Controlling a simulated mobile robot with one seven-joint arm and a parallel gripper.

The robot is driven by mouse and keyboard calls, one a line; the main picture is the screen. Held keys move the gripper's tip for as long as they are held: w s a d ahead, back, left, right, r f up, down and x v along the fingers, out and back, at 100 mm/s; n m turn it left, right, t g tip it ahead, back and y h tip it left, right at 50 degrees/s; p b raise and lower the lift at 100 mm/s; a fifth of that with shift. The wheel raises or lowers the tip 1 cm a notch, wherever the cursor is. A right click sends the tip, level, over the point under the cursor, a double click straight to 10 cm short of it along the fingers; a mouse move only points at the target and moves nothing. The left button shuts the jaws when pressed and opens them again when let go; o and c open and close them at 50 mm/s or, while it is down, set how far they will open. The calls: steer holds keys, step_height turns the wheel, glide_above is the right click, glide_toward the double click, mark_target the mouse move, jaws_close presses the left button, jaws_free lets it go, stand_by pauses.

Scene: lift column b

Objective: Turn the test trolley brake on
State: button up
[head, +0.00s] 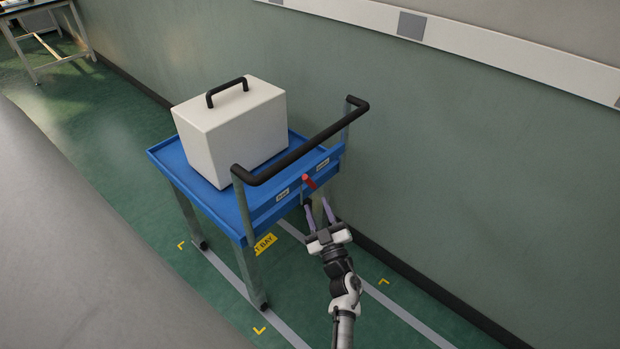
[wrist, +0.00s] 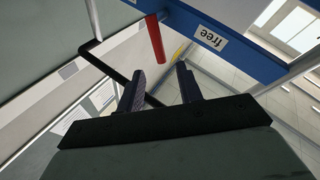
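The blue test trolley (head: 215,203) stands beside the green wall. A red brake lever (head: 310,182) sticks out from its end panel, between two small white labels too small to read in the head view. In the wrist view the red lever (wrist: 155,39) hangs left of a white label (wrist: 212,38) reading "free". My gripper (head: 318,205) is just below the lever in the head view, fingers apart and empty. In the wrist view my gripper (wrist: 160,72) has the lever's end in line with the gap between its fingertips. I cannot tell whether they touch.
A white case (head: 235,130) with a black handle sits on the trolley top. The trolley's black push bar (head: 300,150) rises close above the lever. The wall (head: 450,170) is close on the right. Floor lines and yellow corner marks surround the trolley.

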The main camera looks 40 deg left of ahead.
mark_target(308, 182)
steer(key=x, duration=0.9)
steer(key=shift+w+a+r, duration=0.2)
steer(key=shift+w, duration=0.05)
steer(key=shift+c, duration=0.4)
jaws_close()
